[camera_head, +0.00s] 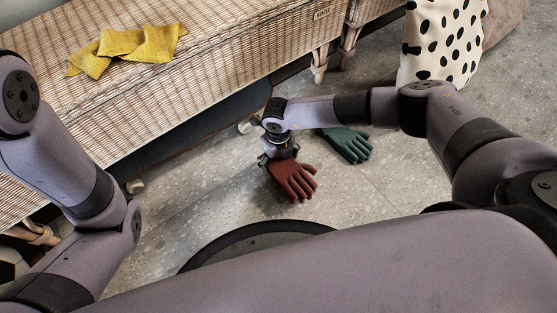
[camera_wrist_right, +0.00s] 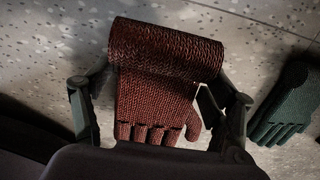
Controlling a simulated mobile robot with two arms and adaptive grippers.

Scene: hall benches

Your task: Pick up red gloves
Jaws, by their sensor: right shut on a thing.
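The red gloves (camera_head: 291,179) show in the head view below my right gripper (camera_head: 279,153), with the fingers pointing down and to the right. In the right wrist view the red gloves (camera_wrist_right: 160,90) lie between the two fingers of my right gripper (camera_wrist_right: 158,95), which is shut on them. The cuff is a thick folded roll and the glove fingers point toward the wrist. Whether the gloves touch the floor I cannot tell. My left arm comes in from the left in the head view, but its gripper is out of sight.
Green gloves (camera_head: 347,144) lie on the grey tiled floor (camera_head: 380,182), also at the right in the wrist view (camera_wrist_right: 287,105). A spotted bag (camera_head: 440,45) stands at the back right.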

